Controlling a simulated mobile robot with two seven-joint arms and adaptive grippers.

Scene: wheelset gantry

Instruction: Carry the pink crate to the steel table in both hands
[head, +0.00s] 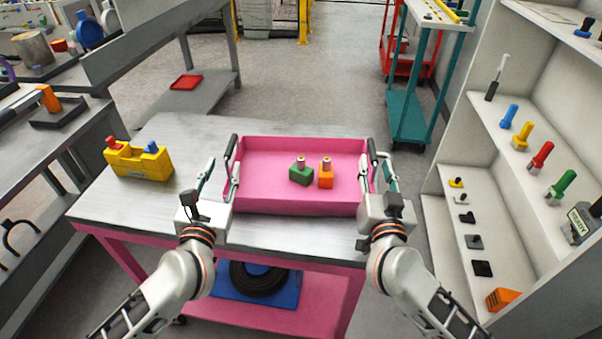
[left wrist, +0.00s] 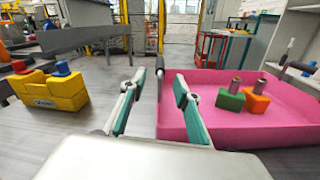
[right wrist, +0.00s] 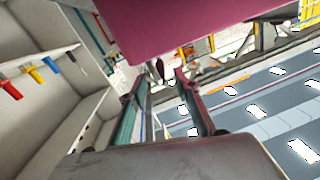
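The pink crate (head: 290,207) stands on a pink-framed table with a bare metal top (head: 185,215). It holds a green block (head: 300,175) and an orange block (head: 326,178), each with a metal peg. Black handles rise at its left (head: 230,147) and right (head: 371,151) ends. My left gripper (head: 219,178) is open at the left end; in the left wrist view the handle (left wrist: 160,75) shows between its spread fingers. My right gripper (head: 378,178) is open at the right end; its fingers (right wrist: 160,108) are apart below the crate's wall (right wrist: 190,25). Contact is unclear.
A yellow block holder (head: 140,165) with red and blue pieces stands left of the crate. A black coil (head: 258,275) lies on the lower shelf. Grey benches (head: 150,45) stand left, white shelving (head: 485,135) right, and a teal cart (head: 408,115) behind right. Floor behind the table is open.

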